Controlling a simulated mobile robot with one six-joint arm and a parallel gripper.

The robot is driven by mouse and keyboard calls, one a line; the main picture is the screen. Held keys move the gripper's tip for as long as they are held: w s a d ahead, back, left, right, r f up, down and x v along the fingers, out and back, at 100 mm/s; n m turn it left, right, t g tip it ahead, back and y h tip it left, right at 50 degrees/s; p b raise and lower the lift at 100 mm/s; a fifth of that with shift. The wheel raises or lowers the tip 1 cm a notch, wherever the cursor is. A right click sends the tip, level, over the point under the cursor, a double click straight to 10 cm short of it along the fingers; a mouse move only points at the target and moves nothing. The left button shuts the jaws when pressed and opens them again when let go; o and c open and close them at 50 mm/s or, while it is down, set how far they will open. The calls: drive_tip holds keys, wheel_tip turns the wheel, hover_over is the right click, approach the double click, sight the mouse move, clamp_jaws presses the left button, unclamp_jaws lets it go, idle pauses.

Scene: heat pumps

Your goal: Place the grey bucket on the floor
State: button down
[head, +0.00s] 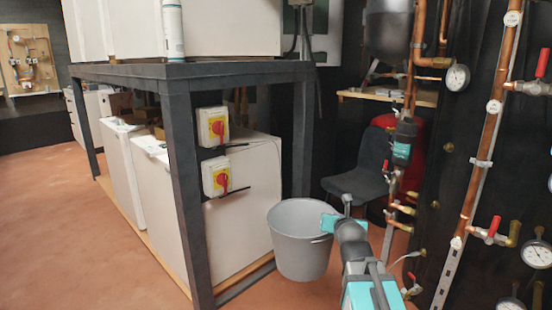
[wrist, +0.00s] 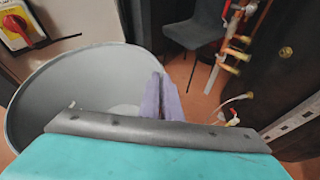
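The grey bucket (head: 292,245) is upright in the middle of the head view, in front of the white cabinet and the dark frame. Its open top and empty-looking inside fill the left of the wrist view (wrist: 75,85). My gripper (head: 335,222) is at the bucket's right rim. In the wrist view its fingers (wrist: 164,97) are closed together on the rim. I cannot tell whether the bucket's base touches the floor (head: 90,225) or hangs above it. The reddish-brown floor shows at the left and below.
A dark metal frame (head: 186,190) with white cabinets (head: 245,205) and red-yellow switches stands left of the bucket. A dark chair (head: 358,182) is behind it. Copper pipes with valves and gauges (head: 457,77) stand close on the right. Open floor lies at the left.

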drive_tip(key=a+r+p, duration=0.1)
drive_tip(key=r+p, duration=1.2)
drive_tip(key=r, duration=0.2)
drive_tip(key=a+r+n+y+p, duration=0.1)
drive_tip(key=a+r+p, duration=0.1)
drive_tip(key=r+p, duration=1.1)
drive_tip(key=shift+a+r, duration=0.3)
drive_tip(key=shift+r, duration=0.55)
drive_tip(key=shift+d+f, duration=0.1)
drive_tip(key=shift+d, duration=0.1)
